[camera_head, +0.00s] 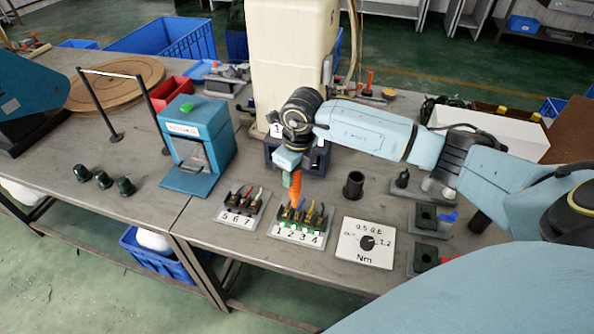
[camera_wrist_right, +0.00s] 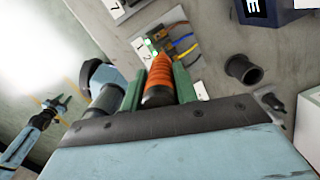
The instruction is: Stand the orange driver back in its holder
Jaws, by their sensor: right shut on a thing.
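My right gripper (camera_head: 290,174) points down, shut on the orange driver (camera_head: 295,188), at the table's front. The ribbed orange handle also shows between the green fingers in the right wrist view (camera_wrist_right: 159,80). The driver is about upright over the terminal block numbered 1 to 4 (camera_head: 301,238). Its tip is hidden among the wires, so I cannot tell whether it touches. A black open-topped cylinder (camera_head: 353,184), which looks like the holder, stands empty to the right; it also shows in the wrist view (camera_wrist_right: 243,68). My left gripper (camera_wrist_right: 61,104) shows small in the wrist view, fingers apart, away from the table.
A second terminal block numbered 5 to 7 (camera_head: 240,207) is to the left. The white Nm dial plate (camera_head: 364,243) lies in front of the cylinder. Dark fixtures (camera_head: 432,220) stand to the right, and a blue press (camera_head: 196,146) stands to the left.

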